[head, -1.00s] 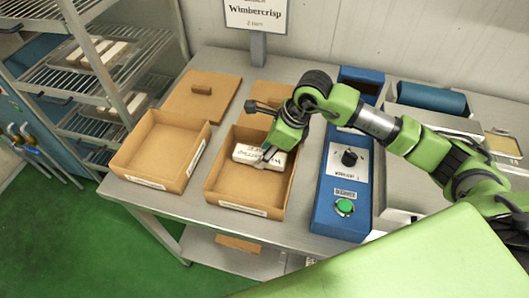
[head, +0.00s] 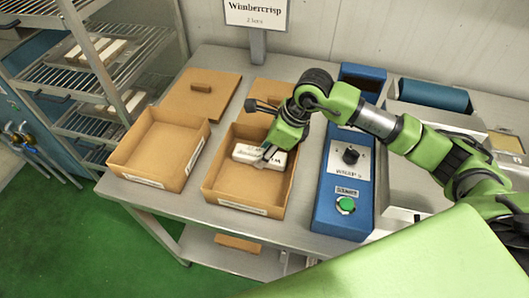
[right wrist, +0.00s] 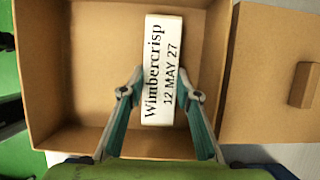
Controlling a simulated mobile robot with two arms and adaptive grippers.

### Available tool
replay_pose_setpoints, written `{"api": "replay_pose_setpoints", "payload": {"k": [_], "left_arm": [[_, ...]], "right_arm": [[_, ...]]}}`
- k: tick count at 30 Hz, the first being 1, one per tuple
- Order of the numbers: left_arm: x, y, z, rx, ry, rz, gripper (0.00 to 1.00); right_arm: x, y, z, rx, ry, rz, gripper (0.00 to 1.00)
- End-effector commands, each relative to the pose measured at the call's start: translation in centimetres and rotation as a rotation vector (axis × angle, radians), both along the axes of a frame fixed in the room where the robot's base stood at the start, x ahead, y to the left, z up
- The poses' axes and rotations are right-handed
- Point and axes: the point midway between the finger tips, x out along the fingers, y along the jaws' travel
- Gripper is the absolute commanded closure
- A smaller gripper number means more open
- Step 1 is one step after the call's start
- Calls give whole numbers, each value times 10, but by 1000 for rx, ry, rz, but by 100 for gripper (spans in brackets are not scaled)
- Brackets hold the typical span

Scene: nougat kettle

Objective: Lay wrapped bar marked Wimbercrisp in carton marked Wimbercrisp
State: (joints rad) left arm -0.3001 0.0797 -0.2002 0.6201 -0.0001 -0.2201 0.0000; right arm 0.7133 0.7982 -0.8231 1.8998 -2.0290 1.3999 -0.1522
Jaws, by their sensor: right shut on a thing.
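The wrapped bar (head: 261,157) is white with dark print. In the right wrist view the bar (right wrist: 161,60) reads "Wimbercrisp 12 MAY 27". My right gripper (right wrist: 158,92) is shut on it, one finger on each long side. In the head view the right gripper (head: 268,152) holds the bar inside the open right-hand carton (head: 228,188). I cannot tell whether the bar touches the carton floor. The carton's front label is too small to read. A sign (head: 256,14) reading "Wimbercrisp" stands behind the cartons. My left gripper is not in view.
A second open carton (head: 146,165), empty, stands to the left. Lids with small block handles lie behind, one at the left (head: 201,93). A wire rack (head: 95,75) holds more bars.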

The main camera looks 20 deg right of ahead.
Motion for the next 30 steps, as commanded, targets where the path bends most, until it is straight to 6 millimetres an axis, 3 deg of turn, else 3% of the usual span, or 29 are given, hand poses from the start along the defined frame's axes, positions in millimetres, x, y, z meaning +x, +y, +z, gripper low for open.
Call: {"api": "replay_pose_setpoints", "payload": {"k": [11,12,13,21,23,30], "left_arm": [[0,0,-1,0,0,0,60],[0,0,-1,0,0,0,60],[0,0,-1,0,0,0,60],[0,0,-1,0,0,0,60],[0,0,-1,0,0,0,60],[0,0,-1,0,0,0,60]], "right_arm": [[0,0,0,0,-1,0,95],[0,0,0,0,-1,0,60],[0,0,0,0,-1,0,52],[0,0,0,-1,-1,0,50],[0,0,-1,-1,1,0,37],[0,0,-1,-1,0,0,37]]}}
